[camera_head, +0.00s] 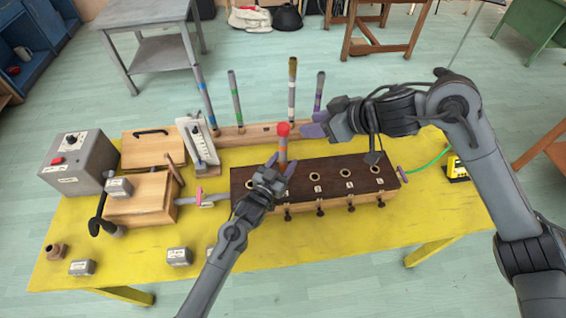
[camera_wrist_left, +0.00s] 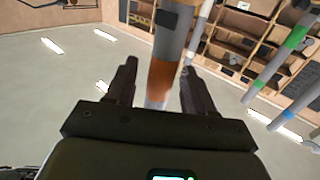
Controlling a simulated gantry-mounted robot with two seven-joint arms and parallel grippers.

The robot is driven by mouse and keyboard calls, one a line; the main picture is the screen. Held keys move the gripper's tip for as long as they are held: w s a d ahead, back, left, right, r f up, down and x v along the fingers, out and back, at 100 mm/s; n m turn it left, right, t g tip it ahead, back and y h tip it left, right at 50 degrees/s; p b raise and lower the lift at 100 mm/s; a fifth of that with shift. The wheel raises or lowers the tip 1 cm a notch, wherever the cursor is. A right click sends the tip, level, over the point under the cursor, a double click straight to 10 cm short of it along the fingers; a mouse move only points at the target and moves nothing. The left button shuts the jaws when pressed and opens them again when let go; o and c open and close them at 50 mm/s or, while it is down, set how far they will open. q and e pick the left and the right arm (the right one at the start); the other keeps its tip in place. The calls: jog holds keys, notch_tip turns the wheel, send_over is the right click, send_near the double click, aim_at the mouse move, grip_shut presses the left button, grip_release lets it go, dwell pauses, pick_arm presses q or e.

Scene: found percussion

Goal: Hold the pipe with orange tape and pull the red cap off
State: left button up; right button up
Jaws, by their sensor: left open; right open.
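The pipe with orange tape (camera_head: 283,150) stands upright over the dark-topped wooden box, with the red cap (camera_head: 283,129) on its top end. My left gripper (camera_head: 281,166) is open at the pipe's lower part. In the left wrist view the pipe (camera_wrist_left: 175,35) passes between the two open fingers, with its orange band (camera_wrist_left: 161,76) near the fingertips; I cannot tell whether a finger touches it. The pipe's lower end is hidden by my left gripper.
The dark-topped box (camera_head: 330,178) has several ringed holes and front knobs. Several other pipes stand in a wooden rack (camera_head: 233,138) behind. A grey box with a red button (camera_head: 75,160) and small grey blocks (camera_head: 179,257) are at left.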

pick_arm(q)
grip_shut()
dwell(0.3)
dwell(0.8)
